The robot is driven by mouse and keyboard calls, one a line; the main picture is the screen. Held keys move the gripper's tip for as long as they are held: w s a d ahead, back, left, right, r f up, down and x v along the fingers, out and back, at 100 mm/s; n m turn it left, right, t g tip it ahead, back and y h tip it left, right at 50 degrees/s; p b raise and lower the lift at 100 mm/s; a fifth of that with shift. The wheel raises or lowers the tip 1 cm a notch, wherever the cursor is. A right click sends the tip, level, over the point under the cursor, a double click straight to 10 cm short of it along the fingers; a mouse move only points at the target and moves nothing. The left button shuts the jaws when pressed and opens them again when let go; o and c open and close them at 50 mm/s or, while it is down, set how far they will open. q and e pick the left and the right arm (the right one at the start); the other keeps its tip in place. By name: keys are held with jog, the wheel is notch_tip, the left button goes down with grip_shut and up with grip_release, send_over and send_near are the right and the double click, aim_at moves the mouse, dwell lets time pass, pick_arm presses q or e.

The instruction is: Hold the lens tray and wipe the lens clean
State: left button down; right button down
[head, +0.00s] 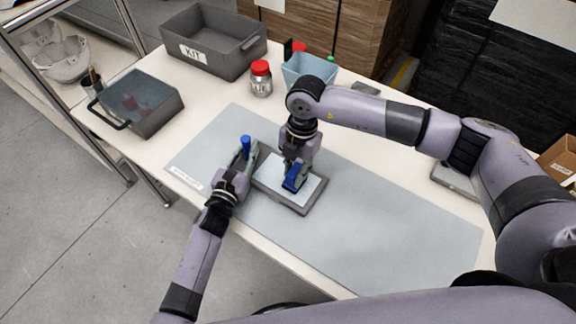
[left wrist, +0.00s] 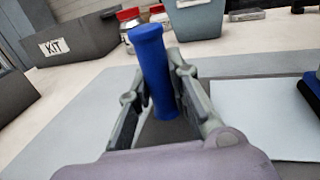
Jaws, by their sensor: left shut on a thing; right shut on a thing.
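The grey lens tray (head: 293,207) lies on the mat, with the flat pale lens (head: 268,174) in it. A blue upright handle (head: 246,141) stands at the tray's left end. My left gripper (head: 243,154) is shut on this handle; in the left wrist view the handle (left wrist: 152,65) stands between the two fingers. My right gripper (head: 296,167) points down over the lens, shut on a blue wiper (head: 293,183). The wiper appears to rest on the lens; exact contact is hard to tell. The lens (left wrist: 260,115) also shows in the left wrist view.
A grey mat (head: 400,238) covers the table front, clear to the right. Behind stand a KIT bin (head: 215,50), a red-lidded jar (head: 261,80) and a light-blue bin (head: 308,73). A grey box with a clear lid (head: 140,100) stands at left.

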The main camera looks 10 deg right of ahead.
jog(key=shift+s+d, duration=0.45)
jog(key=shift+d, duration=0.05)
jog(key=shift+a, duration=0.1)
jog(key=shift+w+a, duration=1.15)
jog(key=shift+a, duration=0.05)
notch_tip(320, 180, up, 7)
dwell(0.5)
pick_arm(q)
jog(key=c, duration=1.4)
grip_release()
